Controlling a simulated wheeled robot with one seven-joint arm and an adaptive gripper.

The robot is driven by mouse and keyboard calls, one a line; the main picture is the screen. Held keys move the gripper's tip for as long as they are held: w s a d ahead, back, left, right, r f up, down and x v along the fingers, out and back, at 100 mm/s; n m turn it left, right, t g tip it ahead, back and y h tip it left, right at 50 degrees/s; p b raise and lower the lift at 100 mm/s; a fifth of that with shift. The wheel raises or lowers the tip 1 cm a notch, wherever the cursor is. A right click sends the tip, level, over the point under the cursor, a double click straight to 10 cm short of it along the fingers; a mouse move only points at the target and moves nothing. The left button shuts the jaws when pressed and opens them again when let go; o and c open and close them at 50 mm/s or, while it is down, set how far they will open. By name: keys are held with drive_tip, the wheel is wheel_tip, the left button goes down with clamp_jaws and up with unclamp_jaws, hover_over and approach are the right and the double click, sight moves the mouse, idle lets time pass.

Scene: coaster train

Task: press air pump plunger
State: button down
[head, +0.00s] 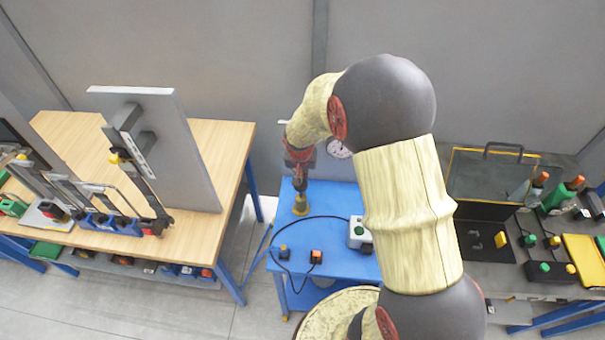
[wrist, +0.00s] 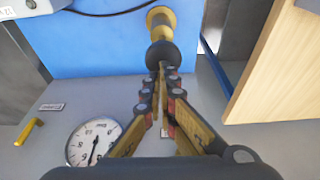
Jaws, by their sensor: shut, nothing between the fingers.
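The air pump stands upright on the blue table (head: 340,200), with a yellow base (head: 300,207) in the head view. In the wrist view its yellow body (wrist: 159,20) and round black plunger top (wrist: 160,53) show at top centre. My gripper (wrist: 163,68) is shut and empty. Its fingertips point at the black top and overlap its near edge in the wrist view; I cannot tell whether they touch. In the head view my gripper (head: 299,182) is just above the yellow base, and the fingertips are small and dark there.
A round pressure gauge (wrist: 95,142) is on the grey panel close by. A black cable, a small box with a red button (head: 316,257) and a grey box with a green button (head: 358,233) lie on the blue table. A wooden workbench (head: 200,235) stands left.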

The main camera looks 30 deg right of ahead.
sight(303, 185)
drive_tip(key=shift+f, duration=0.1)
wheel_tip(303, 185, down, 6)
drive_tip(key=b, duration=0.6)
drive_tip(key=shift+s, duration=0.15)
drive_tip(key=shift+r, duration=0.2)
drive_tip(key=shift+r+p, duration=0.3)
drive_tip(key=shift+p, duration=0.05)
wheel_tip(303, 185, up, 5)
drive_tip(key=shift+f+p, duration=0.2)
drive_tip(key=shift+p, duration=0.8)
drive_tip(key=v, duration=0.9)
drive_tip(key=shift+f, duration=0.1)
